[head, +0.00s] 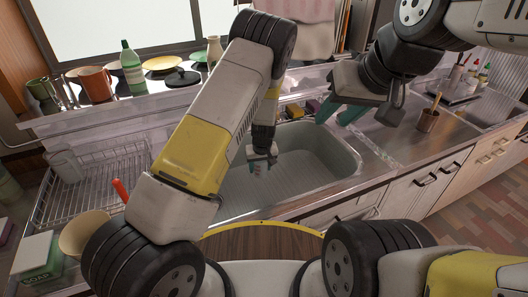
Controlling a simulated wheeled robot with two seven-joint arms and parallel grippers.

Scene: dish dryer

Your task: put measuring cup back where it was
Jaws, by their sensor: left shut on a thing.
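My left gripper (261,167) hangs low over the sink basin (310,160), pointing down. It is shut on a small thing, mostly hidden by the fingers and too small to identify. I cannot clearly make out a measuring cup anywhere in the head view. My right gripper (340,112) is open and empty, its two teal fingers apart, above the back right edge of the sink.
A wire dish rack (95,185) stands left of the sink. Mugs, plates and a green bottle (131,62) line the shelf behind. A wooden utensil cup (428,120) stands on the right counter.

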